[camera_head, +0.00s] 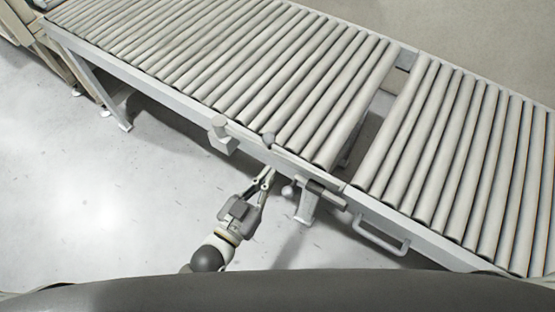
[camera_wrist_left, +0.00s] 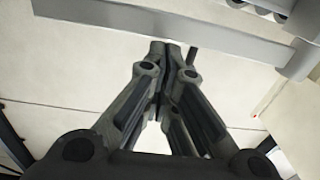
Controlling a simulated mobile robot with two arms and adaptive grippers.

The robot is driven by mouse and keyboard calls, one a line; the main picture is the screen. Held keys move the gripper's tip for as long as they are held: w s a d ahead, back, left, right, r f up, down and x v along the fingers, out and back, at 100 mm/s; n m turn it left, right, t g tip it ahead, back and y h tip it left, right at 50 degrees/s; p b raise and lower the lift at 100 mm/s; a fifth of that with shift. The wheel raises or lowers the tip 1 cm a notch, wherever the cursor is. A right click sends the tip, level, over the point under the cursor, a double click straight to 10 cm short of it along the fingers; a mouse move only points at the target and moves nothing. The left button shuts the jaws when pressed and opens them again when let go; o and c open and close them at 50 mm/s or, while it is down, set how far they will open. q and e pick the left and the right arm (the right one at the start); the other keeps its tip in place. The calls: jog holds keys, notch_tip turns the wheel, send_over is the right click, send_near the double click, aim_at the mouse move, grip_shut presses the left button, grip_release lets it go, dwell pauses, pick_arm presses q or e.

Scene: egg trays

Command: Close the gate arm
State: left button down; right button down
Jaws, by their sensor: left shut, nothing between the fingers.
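A roller conveyor (camera_head: 190,105) crosses the head view, with a grey side rail facing me. I cannot tell for sure which of these parts belongs to the gate arm. My left gripper (camera_head: 268,174) is shut and empty, just in front of the rail, between the bracket and the cylinder. In the left wrist view its fingertips (camera_wrist_left: 172,50) meet below a grey bar (camera_wrist_left: 180,30) that ends at a round post (camera_wrist_left: 297,58). Contact with the bar cannot be told.
A gap (camera_head: 368,125) separates the left rollers from the right roller section (camera_head: 450,150). A loop handle (camera_head: 383,236) sticks out from the right section's side. A support leg (camera_head: 307,206) stands near my gripper. The floor (camera_head: 100,190) at left is clear.

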aim_at(273, 150)
pick_arm(q)
jog(key=shift+p+x, duration=0.35)
jog(key=shift+x, duration=2.2)
pick_arm(e)
jog(key=shift+r, duration=0.5)
